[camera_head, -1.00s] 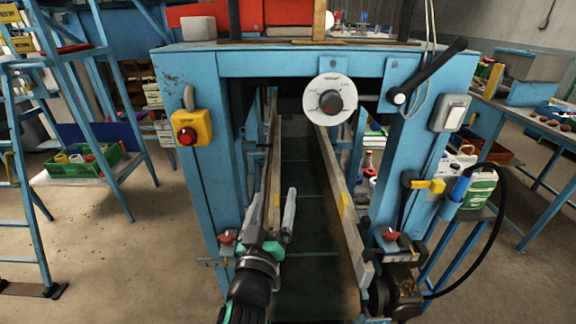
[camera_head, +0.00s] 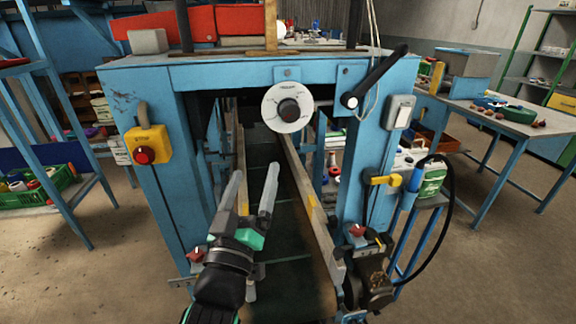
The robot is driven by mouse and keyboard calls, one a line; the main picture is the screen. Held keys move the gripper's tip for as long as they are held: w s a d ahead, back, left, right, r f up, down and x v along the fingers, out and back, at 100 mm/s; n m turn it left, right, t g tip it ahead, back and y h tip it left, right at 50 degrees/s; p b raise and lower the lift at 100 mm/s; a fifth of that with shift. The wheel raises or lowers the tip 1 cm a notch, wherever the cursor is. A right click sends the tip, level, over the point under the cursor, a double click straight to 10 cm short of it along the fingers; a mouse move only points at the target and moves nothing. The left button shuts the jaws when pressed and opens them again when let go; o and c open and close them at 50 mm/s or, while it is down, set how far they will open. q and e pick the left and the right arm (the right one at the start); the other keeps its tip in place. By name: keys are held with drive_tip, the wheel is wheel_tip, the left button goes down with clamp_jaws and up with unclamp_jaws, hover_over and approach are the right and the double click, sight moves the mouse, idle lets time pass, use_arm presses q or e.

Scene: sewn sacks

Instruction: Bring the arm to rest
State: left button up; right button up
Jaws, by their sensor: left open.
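My left gripper (camera_head: 252,188) is open and empty. Its two grey fingers point forward and up, in front of the blue machine frame (camera_head: 178,190). It hangs over the left part of the dark conveyor belt (camera_head: 296,250), and it hides part of the left rail. A white round dial (camera_head: 287,108) with a dark knob is on the crossbeam, beyond and above the fingertips. My right gripper is not in view. No sack can be made out.
A yellow box with a red button (camera_head: 147,146) is on the left post. A black lever (camera_head: 375,78) and a yellow handle (camera_head: 382,180) are on the right post. A green crate (camera_head: 40,188) stands on the left. A table (camera_head: 505,120) stands at the right. Bare floor shows on both sides.

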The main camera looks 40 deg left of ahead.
use_arm(q)
drive_tip(key=s+d+r+m+t+h+p, duration=0.1)
drive_tip(key=s+d+r+m+t+h, duration=0.3)
drive_tip(key=r, duration=0.4)
drive_tip(key=s+d+r+m+t+h, duration=0.1)
drive_tip(key=d+r+m+t+h, duration=0.15)
drive_tip(key=d+r+h, duration=0.35)
drive_tip(key=s+d+r+m+t+h+p, duration=0.1)
drive_tip(key=s+d+r+m+t+h, duration=0.3)
drive_tip(key=r, duration=0.5)
wheel_tip(320, 180, up, 37)
drive_tip(key=w+m+g+p, duration=0.1)
drive_tip(key=p, duration=3.7)
drive_tip(key=shift+r+g+y, duration=0.2)
drive_tip(key=shift+g+y, duration=0.15)
drive_tip(key=shift+y, duration=0.05)
drive_tip(key=shift+w, duration=0.1)
